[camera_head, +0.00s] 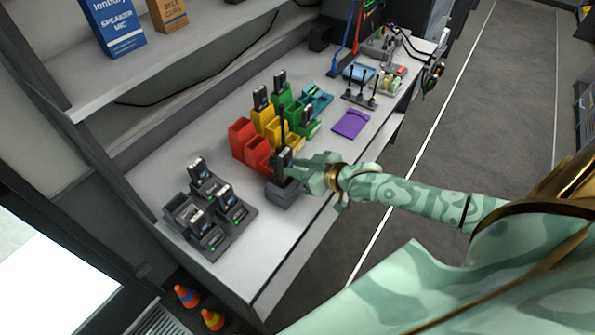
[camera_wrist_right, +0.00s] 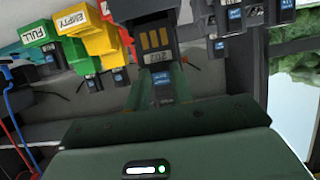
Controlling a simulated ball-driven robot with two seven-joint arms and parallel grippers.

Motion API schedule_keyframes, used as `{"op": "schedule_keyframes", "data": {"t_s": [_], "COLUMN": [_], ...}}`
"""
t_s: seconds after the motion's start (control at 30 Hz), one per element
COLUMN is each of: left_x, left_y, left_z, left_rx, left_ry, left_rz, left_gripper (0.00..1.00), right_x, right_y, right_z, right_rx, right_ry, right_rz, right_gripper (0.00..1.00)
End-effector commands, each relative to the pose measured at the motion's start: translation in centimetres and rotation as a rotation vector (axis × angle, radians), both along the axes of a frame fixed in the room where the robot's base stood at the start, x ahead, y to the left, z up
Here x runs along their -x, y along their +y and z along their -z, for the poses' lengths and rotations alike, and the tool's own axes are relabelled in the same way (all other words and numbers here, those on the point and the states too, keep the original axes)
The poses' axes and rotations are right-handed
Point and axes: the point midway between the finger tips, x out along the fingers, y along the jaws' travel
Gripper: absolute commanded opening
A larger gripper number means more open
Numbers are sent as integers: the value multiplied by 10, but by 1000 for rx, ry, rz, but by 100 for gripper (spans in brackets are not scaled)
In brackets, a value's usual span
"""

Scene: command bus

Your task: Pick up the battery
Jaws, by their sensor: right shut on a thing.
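A dark battery (camera_wrist_right: 154,42) with gold contacts and a numbered label shows upright at the top middle of the right wrist view. In the head view, a dark upright piece (camera_head: 283,158) stands at a single dark charger (camera_head: 285,192) near the table's front edge. My right gripper (camera_head: 298,164) is at this piece and shut on it; I take it to be the battery. The fingers are partly hidden. My left gripper is not in view.
Red (camera_head: 250,145), yellow (camera_head: 267,122) and green (camera_head: 290,105) bins stand just behind the gripper. A multi-slot charger (camera_head: 210,215) with several radios is at the left. A purple pad (camera_head: 351,122) lies to the right. The front left of the table (camera_head: 262,245) is clear.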

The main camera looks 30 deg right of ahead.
Motion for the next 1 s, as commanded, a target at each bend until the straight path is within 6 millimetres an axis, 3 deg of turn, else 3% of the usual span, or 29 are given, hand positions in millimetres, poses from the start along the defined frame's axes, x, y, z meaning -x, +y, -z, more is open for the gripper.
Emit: {"op": "schedule_keyframes", "data": {"t_s": [0.03,0.7,1.0], "left_x": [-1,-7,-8], "left_y": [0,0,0], "left_z": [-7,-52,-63], "left_rx": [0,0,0], "left_ry": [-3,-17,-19], "left_rz": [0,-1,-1], "left_gripper": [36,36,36], "right_x": [0,-1,-1], "right_y": [0,0,0], "right_z": [-16,-175,-227], "right_rx": [-2,1,1], "right_ry": [-4,-6,-5], "right_rz": [0,-1,0], "right_gripper": [0,0,0]}}
